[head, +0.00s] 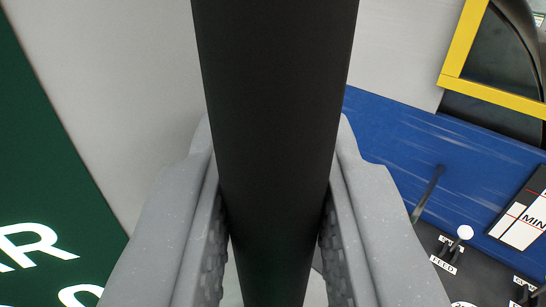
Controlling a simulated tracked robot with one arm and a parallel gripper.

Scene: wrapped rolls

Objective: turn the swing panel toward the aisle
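A thick black bar (270,60) runs from the top edge down through the middle of the head view. My gripper (275,150) has one grey finger on each side of it, and the ribbed pads lie against the bar's two sides. The bar hides the space between the fingers. A dark green panel (45,160) with large white letters fills the left edge, apart from my left finger. I cannot tell from this view whether the bar belongs to the swing panel, or which surface is the swing panel.
At right is a blue machine face (400,130) with a black control plate (475,275), a white-knobbed lever (464,233) and a black-and-white sign (525,215). A yellow frame (490,92) is at upper right. A plain grey surface (110,70) lies behind the bar.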

